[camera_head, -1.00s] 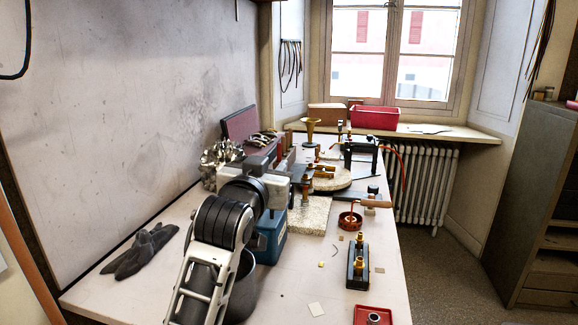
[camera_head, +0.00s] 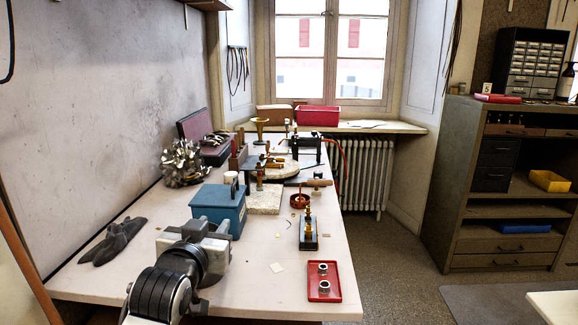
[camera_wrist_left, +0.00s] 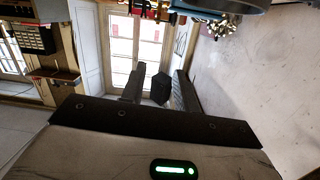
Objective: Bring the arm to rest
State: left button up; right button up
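My left gripper (camera_head: 208,234) is grey and hangs over the near left part of the workbench (camera_head: 245,285), in front of the blue box (camera_head: 218,208). In the left wrist view its two fingers (camera_wrist_left: 157,88) stand apart. A dark block shows between them there; I cannot tell what it is, and no held workpiece is plain to see. My left arm comes in from the bottom left in the head view. My right gripper is not in view.
A dark glove (camera_head: 113,241) lies left of my arm. A red tray (camera_head: 324,289) with two metal rings lies at the near right edge, and a dark block with brass fittings (camera_head: 309,240) stands behind it. Shelving (camera_head: 500,190) stands at the right. Bare bench lies around a pale square.

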pick_arm(q)
jog(key=s+f+g, duration=0.2)
jog(key=s+f, duration=0.4)
jog(key=f, duration=0.4)
jog(key=s+f+g, duration=0.2)
jog(key=s+f, duration=0.5)
jog(key=f, duration=0.3)
jog(key=s+f+g, duration=0.1)
jog(key=s+f, duration=0.3)
jog(key=s, duration=0.3)
jog(key=s+f+g+h, duration=0.1)
jog(key=s+f, duration=0.4)
jog(key=s, duration=0.3)
jog(key=shift+f+m+h, duration=0.3)
jog(key=shift+m, duration=0.1)
